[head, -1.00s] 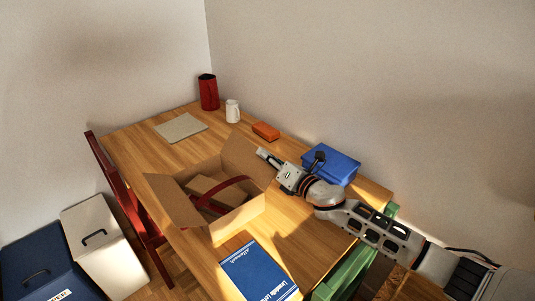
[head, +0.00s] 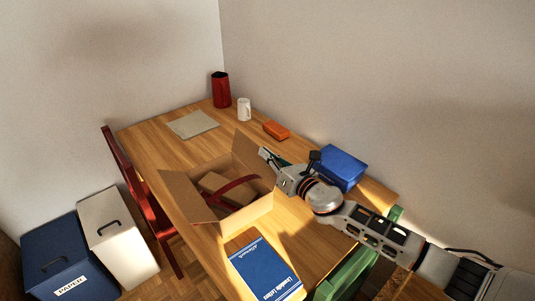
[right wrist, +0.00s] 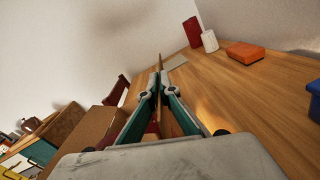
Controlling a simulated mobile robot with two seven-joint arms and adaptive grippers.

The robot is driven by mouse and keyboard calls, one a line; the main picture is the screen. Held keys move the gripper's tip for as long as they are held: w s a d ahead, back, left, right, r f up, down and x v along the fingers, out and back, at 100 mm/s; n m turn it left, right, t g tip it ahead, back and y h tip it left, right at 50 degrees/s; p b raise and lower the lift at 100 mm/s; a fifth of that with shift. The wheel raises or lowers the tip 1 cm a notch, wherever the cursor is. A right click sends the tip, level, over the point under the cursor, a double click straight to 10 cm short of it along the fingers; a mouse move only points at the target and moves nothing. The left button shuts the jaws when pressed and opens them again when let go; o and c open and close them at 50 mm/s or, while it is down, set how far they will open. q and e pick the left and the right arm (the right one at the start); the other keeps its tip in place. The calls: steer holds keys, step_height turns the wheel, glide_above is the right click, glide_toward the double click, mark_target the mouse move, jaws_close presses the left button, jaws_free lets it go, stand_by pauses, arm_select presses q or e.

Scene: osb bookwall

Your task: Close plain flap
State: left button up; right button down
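An open brown cardboard box (head: 245,220) stands on the table with its flaps up or spread. One plain flap (head: 246,152) stands up on its far right side; another flap (head: 185,196) leans out at the left. My right gripper (head: 264,153) is at the outer top edge of the far right flap. In the right wrist view its fingers (right wrist: 159,88) converge to closely spaced tips, and a thin brown edge shows in line with them. I cannot tell whether they touch the flap. A red curved strip (head: 238,184) lies in the box. My left gripper is not in view.
A blue box (head: 342,167) stands close behind my right gripper. A blue book (head: 265,268) lies in front of the cardboard box. A red chair (head: 140,200) stands left.

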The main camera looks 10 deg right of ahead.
steer(key=c, duration=2.3)
jaws_free()
steer(key=shift+c, duration=0.2)
steer(key=v, duration=1.2)
